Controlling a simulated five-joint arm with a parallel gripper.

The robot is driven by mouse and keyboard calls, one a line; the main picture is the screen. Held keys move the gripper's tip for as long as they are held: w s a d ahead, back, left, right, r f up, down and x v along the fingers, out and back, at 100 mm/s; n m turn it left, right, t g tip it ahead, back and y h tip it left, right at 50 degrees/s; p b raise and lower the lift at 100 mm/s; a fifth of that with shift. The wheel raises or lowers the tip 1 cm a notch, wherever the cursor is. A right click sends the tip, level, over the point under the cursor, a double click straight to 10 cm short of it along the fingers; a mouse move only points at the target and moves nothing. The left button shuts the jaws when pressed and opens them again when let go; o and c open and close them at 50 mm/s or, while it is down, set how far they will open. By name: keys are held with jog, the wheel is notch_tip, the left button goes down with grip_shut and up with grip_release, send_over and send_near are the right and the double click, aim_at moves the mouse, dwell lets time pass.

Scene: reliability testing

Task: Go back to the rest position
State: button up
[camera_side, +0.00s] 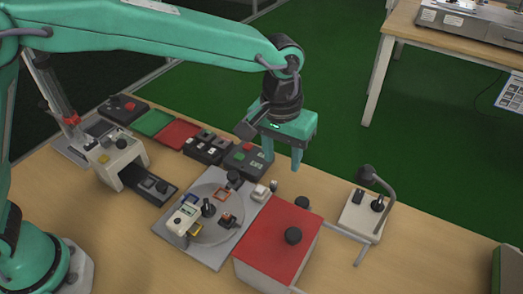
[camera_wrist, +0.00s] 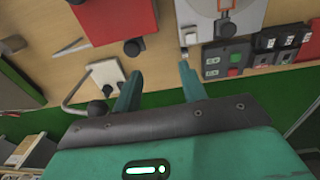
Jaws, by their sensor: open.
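My gripper (camera_side: 283,158) hangs from my green arm above the far edge of the wooden table, pointing down. In the wrist view, its two green fingers (camera_wrist: 160,88) stand apart with nothing between them. Below it and to the left is a black box with a red and a green button (camera_side: 246,160), which also shows in the wrist view (camera_wrist: 226,59). The gripper looks clear of everything on the table.
A red-topped box (camera_side: 272,245) and a grey plate with a round dial (camera_side: 198,240) stand at the front. A white box with a bent rod (camera_side: 360,214) is on the right. Button boxes (camera_side: 207,147) line the far edge. Bare wood (camera_side: 425,260) shows at right.

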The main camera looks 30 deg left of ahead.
jog(key=s+a+r+t, duration=0.1)
jog(key=a+r, duration=0.2)
jog(key=a, duration=0.3)
jog(key=s+a+r, duration=0.1)
jog(key=a+r, duration=0.3)
jog(key=a, duration=0.1)
jog(key=s+a+t, duration=0.4)
jog(key=s+a, duration=1.2)
jog(key=a, duration=0.4)
jog(key=shift+a+r, duration=0.2)
jog(key=shift+a, duration=0.05)
